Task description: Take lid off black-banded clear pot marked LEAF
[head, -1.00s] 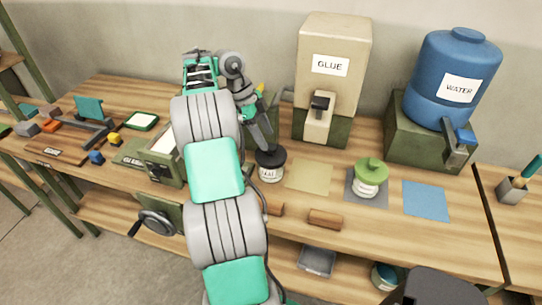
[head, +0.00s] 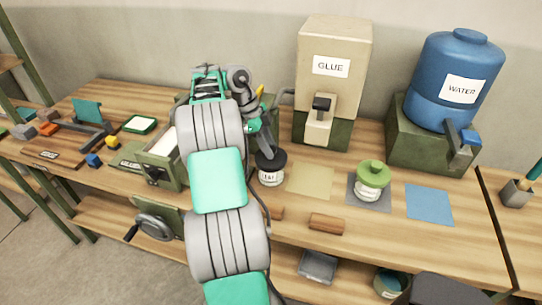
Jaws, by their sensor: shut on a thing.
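The clear pot (head: 270,178) with a white label stands on the bench, just left of a tan square. The label's letters are too small to read surely. Its black lid (head: 272,162) is at the pot's top; I cannot tell whether there is a gap between them. My gripper (head: 267,150) points down from above and is shut on the black lid's top. The fingertips are partly hidden by the lid and the gripper's own dark body.
A green-lidded pot (head: 371,180) stands on a grey square to the right. A glue dispenser (head: 331,85) and a blue water tank (head: 455,80) stand behind. A green press-like box (head: 165,160) stands left.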

